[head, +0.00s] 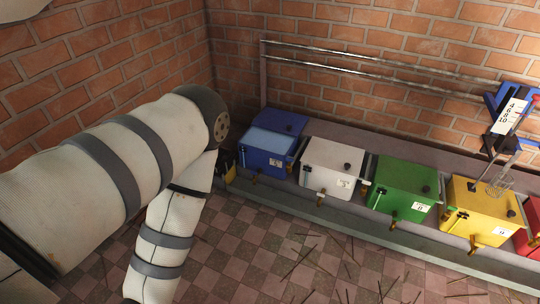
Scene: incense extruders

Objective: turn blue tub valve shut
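The blue tub (262,159) stands near the left end of the row by the brick wall. Its top shows a pale blue surface (268,141), and a darker blue panel (280,122) lies behind it. My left gripper is out of the picture. My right arm and gripper do not show.
White (329,168), green (401,188), yellow (480,211) and red (528,237) tubs continue the row rightward. A dark object (229,162) is partly hidden by my arm. Metal rails (370,77) run above. Thin sticks (299,262) lie scattered on the checkered floor.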

